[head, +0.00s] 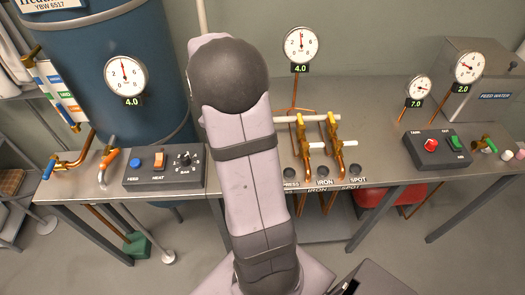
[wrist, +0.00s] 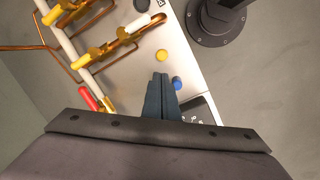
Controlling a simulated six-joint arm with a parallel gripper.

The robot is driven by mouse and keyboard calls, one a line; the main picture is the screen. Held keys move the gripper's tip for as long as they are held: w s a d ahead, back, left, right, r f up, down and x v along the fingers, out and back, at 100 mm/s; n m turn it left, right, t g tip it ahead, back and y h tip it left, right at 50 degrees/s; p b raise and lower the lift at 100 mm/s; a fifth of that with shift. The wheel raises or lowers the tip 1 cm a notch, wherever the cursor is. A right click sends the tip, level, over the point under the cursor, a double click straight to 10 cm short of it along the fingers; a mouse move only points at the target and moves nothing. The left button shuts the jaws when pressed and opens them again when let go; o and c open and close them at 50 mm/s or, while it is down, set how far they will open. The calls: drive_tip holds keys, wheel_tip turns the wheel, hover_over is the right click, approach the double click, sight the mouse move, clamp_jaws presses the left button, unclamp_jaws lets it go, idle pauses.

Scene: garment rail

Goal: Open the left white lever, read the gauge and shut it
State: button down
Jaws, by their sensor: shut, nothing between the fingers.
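Two white levers sit on brass and copper valves on the bench: the left white lever (head: 316,146) and the right white lever (head: 348,143). Both point sideways in the head view. One white lever also shows in the wrist view (wrist: 137,25); it appears to be the left one. A round gauge (head: 301,45) stands above these valves, with its needle near the top and a 4.0 label below it. My gripper (wrist: 161,78) is shut and empty in the wrist view, apart from the white lever. My own arm hides the gripper in the head view.
A red lever (wrist: 88,97) is close on the left in the wrist view. A blue tank (head: 150,70) with its own gauge (head: 125,74) stands on the left. A control box (head: 436,147) and two more gauges are on the right. Several round dark ports line the bench's front.

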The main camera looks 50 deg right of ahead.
drive_tip(key=shift+s+d+r+n+g, duration=0.2)
drive_tip(key=shift+r+n, duration=0.15)
drive_tip(key=shift+n, duration=0.9)
drive_tip(key=shift+s+d+r+n+g, duration=0.15)
drive_tip(key=shift+s+r+n, duration=0.15)
drive_tip(key=shift+n, duration=0.9)
drive_tip(key=shift+s+d+r+n+g, duration=0.15)
drive_tip(key=shift+r+n, duration=0.25)
drive_tip(key=shift+n, duration=0.85)
drive_tip(key=shift+f, duration=0.1)
drive_tip(key=p+x, duration=0.2)
drive_tip(key=x, duration=0.7)
drive_tip(key=shift+s+d+f, duration=0.1)
drive_tip(key=shift+d+f, duration=0.05)
drive_tip(key=shift+d, duration=0.1)
drive_tip(key=shift+s+d+p, duration=1.3)
drive_tip(key=shift+s+d, duration=0.05)
drive_tip(key=shift+d, duration=0.1)
